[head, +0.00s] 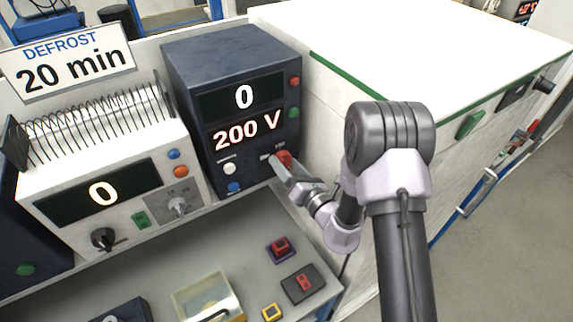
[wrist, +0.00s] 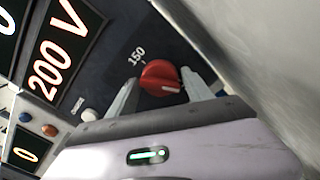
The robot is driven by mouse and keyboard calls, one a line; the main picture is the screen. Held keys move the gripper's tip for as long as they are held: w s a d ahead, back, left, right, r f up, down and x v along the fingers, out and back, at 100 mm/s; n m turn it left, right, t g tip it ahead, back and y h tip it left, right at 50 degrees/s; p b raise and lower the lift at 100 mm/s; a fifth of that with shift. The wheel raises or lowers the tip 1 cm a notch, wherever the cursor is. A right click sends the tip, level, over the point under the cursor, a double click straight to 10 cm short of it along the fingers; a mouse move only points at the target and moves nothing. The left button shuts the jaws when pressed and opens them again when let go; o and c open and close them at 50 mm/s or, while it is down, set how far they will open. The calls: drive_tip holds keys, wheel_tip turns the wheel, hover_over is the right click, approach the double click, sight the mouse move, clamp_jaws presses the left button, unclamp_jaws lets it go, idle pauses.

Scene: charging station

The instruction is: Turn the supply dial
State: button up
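The supply dial (head: 285,156) is a red round knob at the lower right of the front panel of a dark blue supply box (head: 215,52). The box's displays read 0 and 200 V. In the wrist view the dial (wrist: 160,77) has "150" printed beside it and a small light mark on its lower right. My gripper (head: 283,167) is at the dial, with one finger on each side of it. The fingertips (wrist: 160,76) are close against the dial's edges; I cannot tell whether they press on it. The gripper partly hides the dial in the head view.
A white unit (head: 105,170) with a 0 display and wire coil stands left. A white-topped cabinet (head: 420,40) is close on the right. A white button (head: 229,169) is left of the dial.

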drive_tip(key=shift+o, duration=0.6)
drive_tip(key=shift+s+d, duration=0.1)
drive_tip(key=shift+s, duration=0.1)
drive_tip(key=p+v, duration=0.1)
drive_tip(key=v, duration=1.6)
drive_tip(key=shift+p, duration=0.35)
